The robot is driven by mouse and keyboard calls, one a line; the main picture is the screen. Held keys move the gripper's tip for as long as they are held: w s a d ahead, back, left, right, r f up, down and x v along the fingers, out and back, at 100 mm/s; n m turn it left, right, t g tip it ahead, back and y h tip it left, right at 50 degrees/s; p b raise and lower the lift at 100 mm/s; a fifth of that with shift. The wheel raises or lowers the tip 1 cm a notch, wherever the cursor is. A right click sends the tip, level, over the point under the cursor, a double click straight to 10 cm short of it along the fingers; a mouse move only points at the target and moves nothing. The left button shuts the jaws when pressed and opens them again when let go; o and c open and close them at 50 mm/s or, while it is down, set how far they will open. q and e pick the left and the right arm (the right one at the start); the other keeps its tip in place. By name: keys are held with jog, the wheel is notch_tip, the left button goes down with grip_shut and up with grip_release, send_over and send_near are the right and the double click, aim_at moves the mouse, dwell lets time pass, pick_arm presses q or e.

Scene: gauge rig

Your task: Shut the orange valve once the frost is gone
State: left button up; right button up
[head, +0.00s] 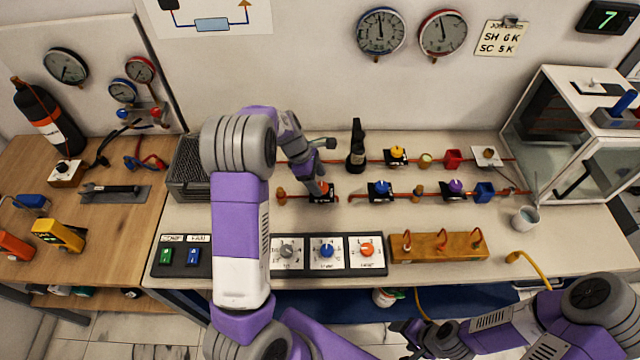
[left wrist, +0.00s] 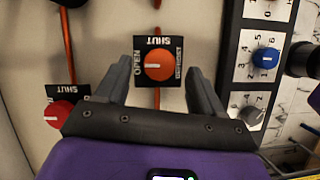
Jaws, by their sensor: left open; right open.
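The orange valve (left wrist: 158,67) is a round knob on a black plate marked OPEN and SHUT. In the left wrist view its white mark lies level, toward the word OPEN. My left gripper (left wrist: 166,80) is open, its fingers on either side of the knob, with no clear contact. In the head view my left gripper (head: 322,188) is over the black plate and hides most of the knob. The copper pipe (left wrist: 157,98) at this valve shows no clear white frost. My right gripper (head: 412,338) is open and empty, low at the front, below the bench edge.
A red valve (left wrist: 58,114) is close by. Yellow (head: 397,151), blue (head: 380,187) and purple (head: 456,185) valves stand to the right on the pipes. A dial panel (head: 330,270) and wooden hook block (head: 438,247) line the front. A cup (head: 525,219) stands right.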

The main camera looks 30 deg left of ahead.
pick_arm(q)
jog(key=shift+x, duration=1)
jog(key=shift+c, duration=0.3)
jog(key=c, duration=1)
